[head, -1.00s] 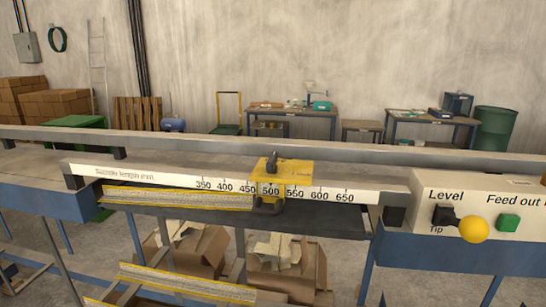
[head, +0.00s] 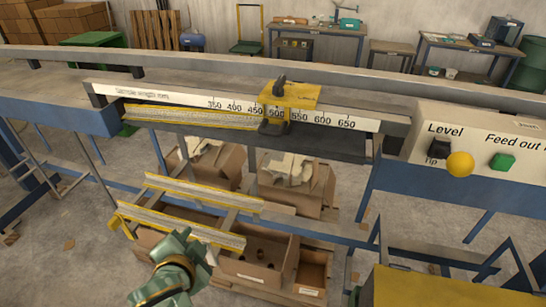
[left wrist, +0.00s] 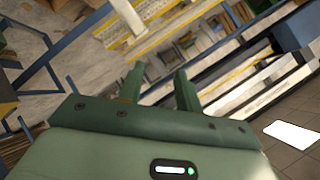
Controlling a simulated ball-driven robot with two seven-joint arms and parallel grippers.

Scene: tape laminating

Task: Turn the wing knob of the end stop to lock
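The end stop is a yellow block (head: 290,96) on the scale rail, at about the 500 mark in the head view. Its dark wing knob (head: 280,82) stands up on top. My left gripper (head: 188,248), green, is low in the head view, well below and left of the end stop and touching nothing I can see. In the left wrist view its two fingers (left wrist: 160,88) are apart with nothing between them. I cannot clearly make out the end stop in that view. My right gripper is not in view.
The white scale rail (head: 355,124) runs across the bench. Yellow-edged bars (head: 190,225) and cardboard boxes (head: 253,262) lie below. Space in front of the knob is clear.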

